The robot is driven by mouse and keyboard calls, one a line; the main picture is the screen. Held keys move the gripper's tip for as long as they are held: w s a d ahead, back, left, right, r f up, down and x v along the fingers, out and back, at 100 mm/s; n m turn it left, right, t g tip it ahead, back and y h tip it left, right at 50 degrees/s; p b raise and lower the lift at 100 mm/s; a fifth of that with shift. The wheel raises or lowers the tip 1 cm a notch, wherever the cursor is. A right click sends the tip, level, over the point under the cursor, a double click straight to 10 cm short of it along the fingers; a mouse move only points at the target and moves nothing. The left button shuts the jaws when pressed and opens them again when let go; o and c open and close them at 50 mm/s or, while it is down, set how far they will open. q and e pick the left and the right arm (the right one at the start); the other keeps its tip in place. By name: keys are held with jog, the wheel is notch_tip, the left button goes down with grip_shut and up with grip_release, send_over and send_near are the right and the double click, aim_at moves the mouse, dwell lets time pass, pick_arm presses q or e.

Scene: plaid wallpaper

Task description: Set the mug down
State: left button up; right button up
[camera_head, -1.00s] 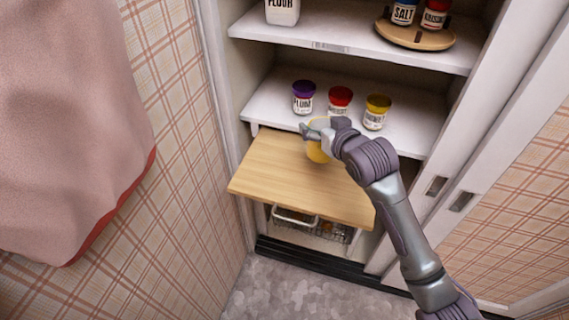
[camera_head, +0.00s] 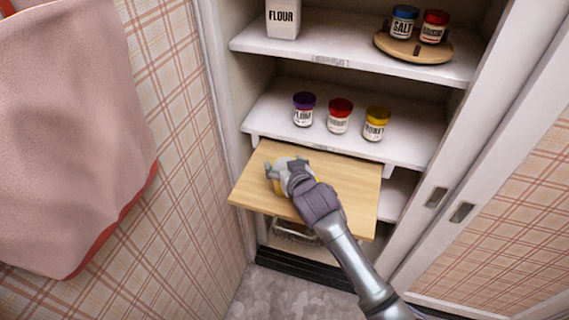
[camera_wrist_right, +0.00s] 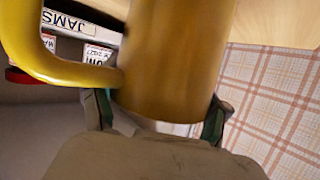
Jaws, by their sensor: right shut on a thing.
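The yellow mug (camera_wrist_right: 175,60) fills the middle of the right wrist view, with its handle (camera_wrist_right: 55,68) on the left. My right gripper (camera_wrist_right: 160,108) is shut on the mug's body, one finger on each side. In the head view the right gripper (camera_head: 284,172) is over the left part of the wooden pull-out board (camera_head: 345,180). Only a little of the mug (camera_head: 279,188) shows there, behind the gripper. Whether the mug's base touches the board is hidden. My left gripper is not in view.
On the shelf above the board stand jars with purple (camera_head: 303,110), red (camera_head: 339,116) and yellow (camera_head: 376,124) lids. Higher up are a flour canister (camera_head: 283,18) and a round turntable (camera_head: 418,48) with two jars. A wire basket (camera_head: 292,231) is below. The board's right part is clear.

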jog(key=o, duration=1.5)
jog(key=shift+c, duration=0.2)
jog(key=v, duration=1.2)
